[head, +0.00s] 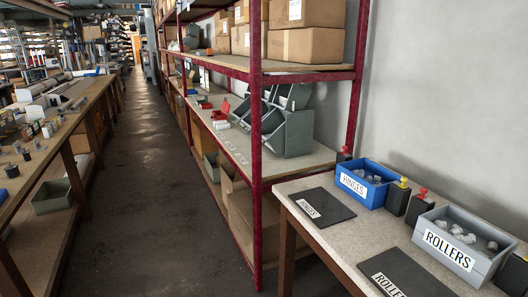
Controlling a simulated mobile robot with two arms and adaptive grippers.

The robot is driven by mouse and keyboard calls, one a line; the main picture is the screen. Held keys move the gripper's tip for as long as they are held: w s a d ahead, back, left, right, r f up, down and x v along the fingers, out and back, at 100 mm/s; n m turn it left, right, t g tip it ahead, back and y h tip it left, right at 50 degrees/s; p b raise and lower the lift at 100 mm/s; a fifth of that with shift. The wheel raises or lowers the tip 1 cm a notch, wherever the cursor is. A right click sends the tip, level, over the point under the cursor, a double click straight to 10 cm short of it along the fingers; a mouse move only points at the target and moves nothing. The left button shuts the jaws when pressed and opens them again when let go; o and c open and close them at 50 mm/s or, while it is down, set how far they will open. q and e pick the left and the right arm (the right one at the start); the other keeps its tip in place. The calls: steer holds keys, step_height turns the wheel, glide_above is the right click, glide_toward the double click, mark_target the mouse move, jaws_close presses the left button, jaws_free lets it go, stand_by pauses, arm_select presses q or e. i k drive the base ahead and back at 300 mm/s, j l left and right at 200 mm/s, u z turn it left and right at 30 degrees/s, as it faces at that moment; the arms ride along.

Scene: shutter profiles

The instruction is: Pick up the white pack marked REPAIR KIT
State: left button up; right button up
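I cannot make out any pack with the words REPAIR KIT in the head view. A small white item (221,125) lies on the middle shelf of the red rack (257,150), near some red bins, but it is too small to read. Small white boxes (46,130) also stand on the long bench at the left, and no marking on them is legible. Neither of my grippers is in view.
At the right, a table (318,240) holds a blue HINGES bin (376,196), a grey ROLLERS bin (478,262) and dark labelled mats (321,206). The left bench (80,107) is crowded. A clear aisle (146,190) runs between bench and rack. Cartons (305,45) fill the upper shelf.

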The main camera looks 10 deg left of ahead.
mark_target(222, 126)
steer(key=i+j+u, duration=0.3)
steer(key=i, duration=0.25)
steer(key=i+j+u, duration=0.15)
steer(key=i+u, duration=0.15)
steer(key=i, duration=0.25)
steer(key=i+u, duration=0.3)
steer(key=i, duration=0.25)
steer(key=i+z, duration=0.15)
steer(key=i, duration=0.45)
steer(key=i+j+z, duration=0.15)
steer(key=i, duration=0.4)
steer(key=i+j+z, duration=0.15)
steer(key=i, duration=0.4)
steer(key=i+j+z, duration=0.4)
steer(key=i, duration=0.2)
steer(key=j+z, duration=0.15)
steer(key=z, duration=0.6)
steer(key=i+j+z, duration=0.2)
steer(key=j+z, duration=0.2)
steer(key=j, duration=0.25)
steer(key=i+j+z, duration=0.1)
steer(key=j+z, duration=0.3)
steer(key=j, duration=0.3)
steer(key=j+z, duration=0.45)
steer(key=j, duration=0.25)
